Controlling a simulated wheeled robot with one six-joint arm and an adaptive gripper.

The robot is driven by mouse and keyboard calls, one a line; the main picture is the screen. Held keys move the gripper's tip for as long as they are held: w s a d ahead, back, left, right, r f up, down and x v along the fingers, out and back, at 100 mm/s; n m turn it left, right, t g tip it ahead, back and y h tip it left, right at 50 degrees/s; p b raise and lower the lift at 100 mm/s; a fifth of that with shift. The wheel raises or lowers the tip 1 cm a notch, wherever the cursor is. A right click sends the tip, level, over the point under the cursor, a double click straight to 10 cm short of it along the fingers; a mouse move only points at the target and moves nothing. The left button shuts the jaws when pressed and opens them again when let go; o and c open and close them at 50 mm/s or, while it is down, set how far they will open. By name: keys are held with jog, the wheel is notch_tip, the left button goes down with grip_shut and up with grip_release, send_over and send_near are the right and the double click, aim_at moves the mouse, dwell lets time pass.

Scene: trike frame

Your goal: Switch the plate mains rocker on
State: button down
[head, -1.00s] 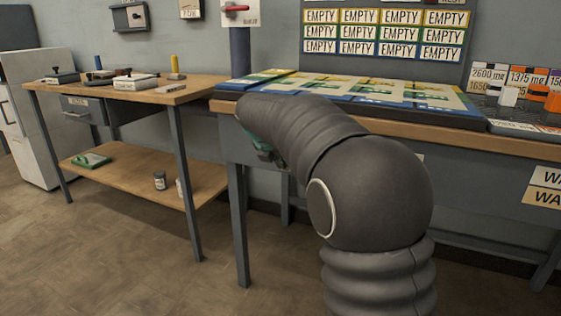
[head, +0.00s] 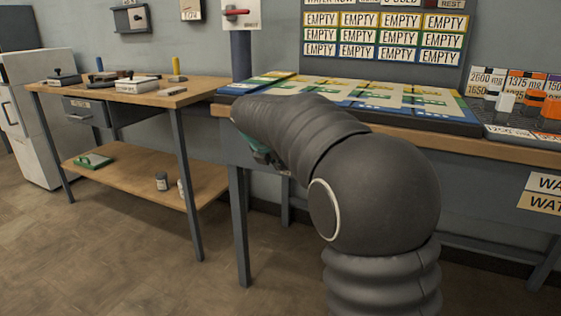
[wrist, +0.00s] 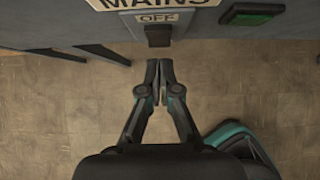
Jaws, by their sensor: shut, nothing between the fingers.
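The plate mains rocker (wrist: 158,35) is a dark block on the grey panel at the top middle of the wrist view. A label reading OFF (wrist: 157,17) sits directly above it, under a larger MAINS sign (wrist: 150,3). My gripper (wrist: 159,66) is shut and empty, its fingertips just below the rocker in the wrist view, with a small gap in the picture. Whether the tips touch it I cannot tell. In the head view my arm hides the rocker, and the gripper's fingertips do not show.
A green block (wrist: 252,14) sits on the panel right of the rocker. The bench (head: 405,121) carries a coloured board (head: 340,90). A wooden side table (head: 150,96) with small tools stands left. Bare floor (head: 110,235) lies in front.

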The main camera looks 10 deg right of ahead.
jog(key=p+v, duration=0.2)
jog(key=v, duration=0.9)
jog(key=shift+s+a+f, duration=0.25)
jog(key=shift+s+a, duration=0.2)
jog(key=shift+s, duration=0.1)
jog(key=shift+s+a+f+p, duration=0.1)
jog(key=shift+f+p, duration=0.65)
jog(key=shift+p, duration=0.15)
